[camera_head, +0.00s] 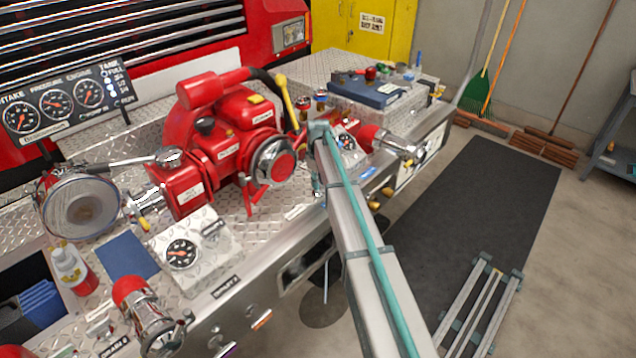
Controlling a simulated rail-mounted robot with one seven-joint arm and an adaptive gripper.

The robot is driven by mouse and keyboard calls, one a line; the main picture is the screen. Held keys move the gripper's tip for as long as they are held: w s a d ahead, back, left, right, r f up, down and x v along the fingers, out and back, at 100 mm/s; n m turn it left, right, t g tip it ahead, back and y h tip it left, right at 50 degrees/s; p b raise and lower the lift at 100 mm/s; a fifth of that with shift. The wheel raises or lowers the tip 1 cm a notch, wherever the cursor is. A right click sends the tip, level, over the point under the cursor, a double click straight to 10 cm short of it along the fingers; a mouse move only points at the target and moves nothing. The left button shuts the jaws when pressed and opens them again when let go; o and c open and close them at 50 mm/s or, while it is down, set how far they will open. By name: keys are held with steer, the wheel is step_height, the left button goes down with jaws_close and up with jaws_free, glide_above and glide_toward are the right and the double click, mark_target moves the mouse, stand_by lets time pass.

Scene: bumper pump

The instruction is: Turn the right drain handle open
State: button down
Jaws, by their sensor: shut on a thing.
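My arm reaches in from the bottom right as a long grey beam with a teal hose along it. Its far end stands over the front edge of the bumper deck, right of the red pump. My gripper is hidden behind this beam or below the deck edge. Small yellow handles (386,192) show on the bumper's front face just right of the beam. I cannot tell which of them is the right drain handle or how far it is turned. The beam covers part of that face.
The red pump (222,143) stands mid-deck. A red-capped chrome outlet (378,139) lies right of my beam, close to it. A gauge box (182,254) and another outlet (133,295) are at left. A dark mat (490,190) covers the floor at right.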

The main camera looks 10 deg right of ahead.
steer(key=c, duration=1.2)
jaws_free()
steer(key=shift+r, duration=0.15)
step_height(320, 180, up, 12)
